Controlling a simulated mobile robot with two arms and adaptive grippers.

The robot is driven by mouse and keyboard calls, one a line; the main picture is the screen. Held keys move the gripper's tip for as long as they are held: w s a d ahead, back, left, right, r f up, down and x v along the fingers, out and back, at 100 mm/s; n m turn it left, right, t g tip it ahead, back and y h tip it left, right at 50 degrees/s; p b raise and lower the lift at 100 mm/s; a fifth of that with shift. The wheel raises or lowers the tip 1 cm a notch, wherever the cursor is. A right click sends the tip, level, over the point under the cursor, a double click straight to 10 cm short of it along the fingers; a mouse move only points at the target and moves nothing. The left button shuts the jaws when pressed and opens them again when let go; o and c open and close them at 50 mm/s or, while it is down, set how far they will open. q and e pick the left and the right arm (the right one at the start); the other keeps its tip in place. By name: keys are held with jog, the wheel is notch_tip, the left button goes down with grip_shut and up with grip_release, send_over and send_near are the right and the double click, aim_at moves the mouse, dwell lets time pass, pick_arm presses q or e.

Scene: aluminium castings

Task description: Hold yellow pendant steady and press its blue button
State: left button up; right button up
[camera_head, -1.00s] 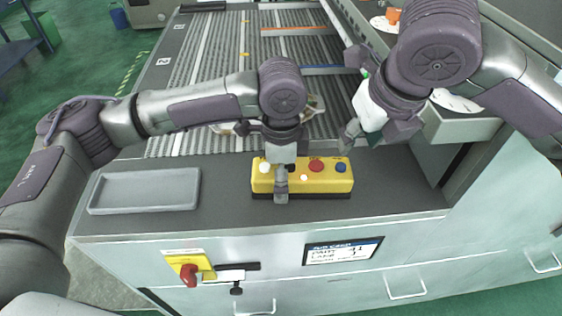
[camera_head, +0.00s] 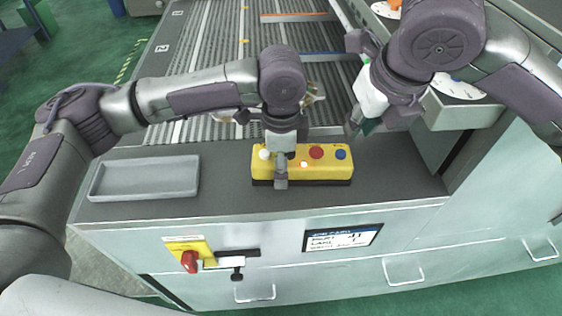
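The yellow pendant (camera_head: 325,172) lies on the dark ledge, long side left to right. Its blue button (camera_head: 341,155) is at the right end, uncovered, beside a red button (camera_head: 316,152). White buttons are further left. My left gripper (camera_head: 281,165) is over the pendant's left part. One finger runs down across its front face; the other is hidden behind the hand. It appears closed around the pendant. My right gripper (camera_head: 354,88) hangs above and behind the pendant's right end, fingers spread, empty and apart from the blue button.
An empty grey tray (camera_head: 145,192) sits on the ledge left of the pendant. A ribbed conveyor (camera_head: 210,60) runs behind. A raised grey housing (camera_head: 462,112) stands to the right. A red rotary switch (camera_head: 190,262) and a job card (camera_head: 342,238) are on the front panel.

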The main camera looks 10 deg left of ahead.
aim_at(344, 154)
grip_shut()
dwell(1.0)
jog(key=w+m+y, duration=0.1)
jog(key=y, duration=0.1)
jog(key=w+r+m+t+y, duration=0.1)
jog(key=w+a+r+m+t+y, duration=0.1)
jog(key=m+y, duration=0.1)
jog(key=shift+w+y, duration=0.2)
jog(key=shift+y, duration=0.1)
jog(key=shift+f, duration=0.1)
jog(key=shift+f, duration=4.4)
jog(key=shift+f, duration=0.1)
